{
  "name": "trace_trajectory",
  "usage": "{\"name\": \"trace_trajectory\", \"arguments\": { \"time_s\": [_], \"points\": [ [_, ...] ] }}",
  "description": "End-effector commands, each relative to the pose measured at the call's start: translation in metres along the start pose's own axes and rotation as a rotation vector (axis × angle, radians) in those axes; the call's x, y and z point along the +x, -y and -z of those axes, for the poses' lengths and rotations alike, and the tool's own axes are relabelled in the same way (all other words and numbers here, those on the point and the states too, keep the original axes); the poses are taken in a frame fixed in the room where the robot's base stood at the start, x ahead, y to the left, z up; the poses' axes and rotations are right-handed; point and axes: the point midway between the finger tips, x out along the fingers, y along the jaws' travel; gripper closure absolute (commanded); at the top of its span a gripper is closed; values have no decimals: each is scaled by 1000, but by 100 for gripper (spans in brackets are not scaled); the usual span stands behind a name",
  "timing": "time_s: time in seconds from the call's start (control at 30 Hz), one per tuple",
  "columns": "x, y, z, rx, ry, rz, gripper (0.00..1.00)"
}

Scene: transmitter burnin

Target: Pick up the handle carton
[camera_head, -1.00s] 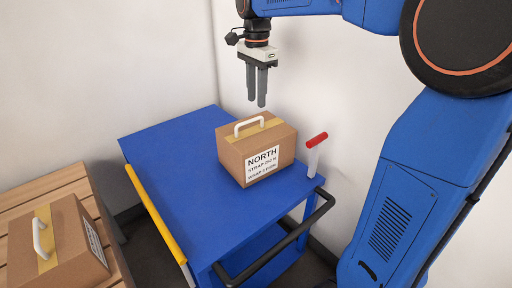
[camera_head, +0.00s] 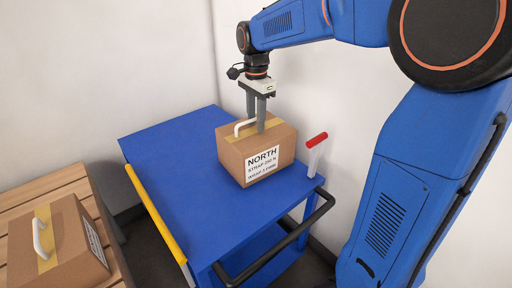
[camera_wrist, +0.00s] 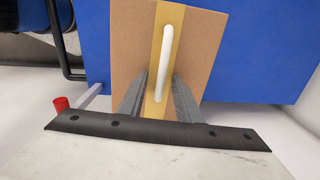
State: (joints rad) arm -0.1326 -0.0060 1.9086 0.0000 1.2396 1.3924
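A brown carton (camera_head: 238,158) with a yellow tape strip, a white top handle (camera_head: 240,124) and a label reading NORTH sits on the blue cart (camera_head: 165,165). My gripper (camera_head: 257,128) points straight down at the carton's top, its fingers at the handle. In the wrist view, the carton (camera_wrist: 205,45) lies below my gripper (camera_wrist: 159,75). The two grey fingers are apart, one on each side of the near end of the white handle (camera_wrist: 166,60). A gap shows between the fingers and the handle.
A second carton (camera_head: 70,245) with a white handle rests on a wooden slatted surface (camera_head: 60,184) at lower left. The cart has a yellow edge bar (camera_head: 155,212), a black push rail (camera_head: 290,240) and a red-topped lever (camera_head: 317,139). White walls stand close behind.

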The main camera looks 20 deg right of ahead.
Motion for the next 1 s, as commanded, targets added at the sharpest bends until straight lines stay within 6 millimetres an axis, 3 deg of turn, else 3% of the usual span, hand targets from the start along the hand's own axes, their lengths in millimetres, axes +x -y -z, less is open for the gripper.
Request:
{"name": "trace_trajectory", "arguments": {
  "time_s": [0.07,0.2,0.23,1.0],
  "points": [
    [0,0,0,0,0,0,69],
    [0,0,0,0,0,0,98],
    [0,0,0,0,0,0,100],
    [-1,0,0,0,0,1,100]
  ]
}}
